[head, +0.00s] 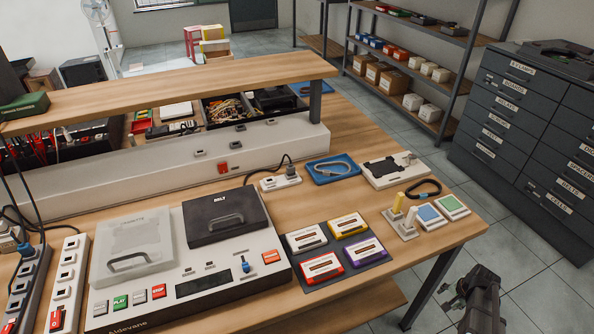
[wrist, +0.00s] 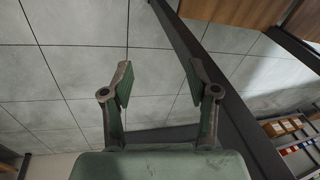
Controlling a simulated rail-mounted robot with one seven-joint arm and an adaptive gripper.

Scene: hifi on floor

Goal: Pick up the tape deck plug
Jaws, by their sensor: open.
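The tape deck (head: 190,275) is a pale machine with coloured buttons and two lids on the wooden bench in the head view. A dark cable runs from behind it to a plug (head: 290,169) seated in a small white socket block (head: 274,183); this looks like the tape deck plug. The cable partly hides behind the deck. My gripper (wrist: 159,82) is open and empty in the wrist view, with floor tiles beyond its fingers. The plug is not in the wrist view. In the head view, my dark arm end (head: 482,298) is low at the right, off the bench and far from the plug.
A raised shelf (head: 180,87) spans the bench behind the deck. Coloured cassettes on a dark mat (head: 366,257) lie in front. Power strips (head: 68,283) stand at the left. Drawers (head: 530,130) stand right.

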